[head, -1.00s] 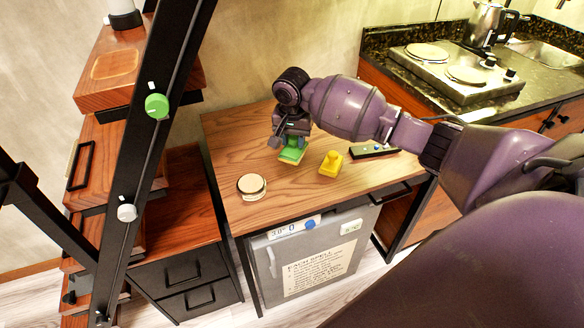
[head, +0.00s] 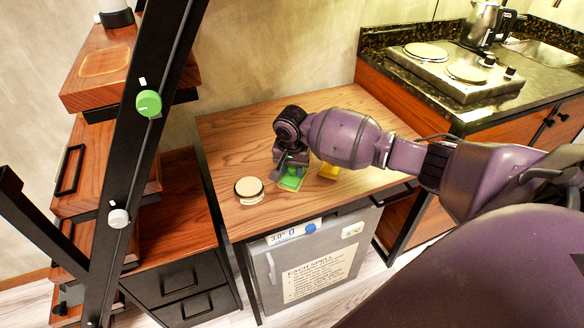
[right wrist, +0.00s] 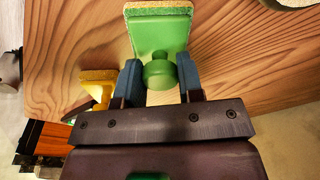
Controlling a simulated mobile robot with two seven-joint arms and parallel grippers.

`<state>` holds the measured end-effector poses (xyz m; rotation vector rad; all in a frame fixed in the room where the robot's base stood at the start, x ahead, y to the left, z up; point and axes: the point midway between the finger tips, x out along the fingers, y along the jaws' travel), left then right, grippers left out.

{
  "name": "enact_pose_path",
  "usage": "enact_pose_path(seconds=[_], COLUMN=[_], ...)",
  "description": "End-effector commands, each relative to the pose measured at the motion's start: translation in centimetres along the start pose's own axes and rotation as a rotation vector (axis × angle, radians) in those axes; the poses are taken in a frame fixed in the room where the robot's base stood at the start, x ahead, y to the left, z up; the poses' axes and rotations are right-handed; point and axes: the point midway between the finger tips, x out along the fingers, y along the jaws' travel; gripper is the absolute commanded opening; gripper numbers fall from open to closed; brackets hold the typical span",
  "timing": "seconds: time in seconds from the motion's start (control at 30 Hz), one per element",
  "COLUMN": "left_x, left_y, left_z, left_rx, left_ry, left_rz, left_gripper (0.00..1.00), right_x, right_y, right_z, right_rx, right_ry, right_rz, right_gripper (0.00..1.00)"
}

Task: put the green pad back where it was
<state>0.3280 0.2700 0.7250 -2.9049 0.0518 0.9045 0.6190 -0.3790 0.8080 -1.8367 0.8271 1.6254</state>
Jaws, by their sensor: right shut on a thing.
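The green pad (head: 290,183) has a round knob and a yellowish spongy layer. It also shows in the right wrist view (right wrist: 158,32). My right gripper (head: 290,171) is shut on its knob; in the right wrist view its two blue fingers (right wrist: 160,78) sit on either side of the knob. The pad is over the front half of the wooden table (head: 225,150); I cannot tell whether it touches the top. A yellow pad (head: 329,171) stands just to the right, partly behind my arm. It also shows in the right wrist view (right wrist: 97,90). My left gripper is out of view.
A round, pale-topped disc (head: 249,188) lies left of the green pad. A small fridge (head: 315,262) stands under the table. A stair unit (head: 150,100) with knobs stands at the left. A counter with a hotplate (head: 455,72) is at the right.

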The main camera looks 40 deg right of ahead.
Motion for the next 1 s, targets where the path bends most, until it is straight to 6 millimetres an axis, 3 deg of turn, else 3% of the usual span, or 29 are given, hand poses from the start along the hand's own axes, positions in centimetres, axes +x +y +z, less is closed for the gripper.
enact_pose_path(seconds=[0.2,0.23,0.37,0.7,0.87,1.0], left_x=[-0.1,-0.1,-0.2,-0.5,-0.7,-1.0], left_y=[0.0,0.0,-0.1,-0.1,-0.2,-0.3], left_z=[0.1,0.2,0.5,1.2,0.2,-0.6], left_rx=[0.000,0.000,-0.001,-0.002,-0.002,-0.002], left_ry=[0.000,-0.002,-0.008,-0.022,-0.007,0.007], left_rz=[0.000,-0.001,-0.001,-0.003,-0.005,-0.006], left_gripper=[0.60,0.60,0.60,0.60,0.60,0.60], right_x=[0.1,0.1,0.1,-0.1,-2.2,-5.0], right_y=[0.0,0.0,0.0,0.0,-0.1,-0.1], right_z=[0.0,0.0,0.0,-0.1,-0.1,-0.2], right_rx=[0.000,0.000,0.000,-0.001,-0.001,0.000], right_ry=[0.000,0.000,0.000,0.001,0.004,0.006], right_rz=[-0.001,-0.001,0.000,0.000,-0.004,-0.007], right_gripper=[0.16,0.39,0.59,0.60,0.60,0.60])
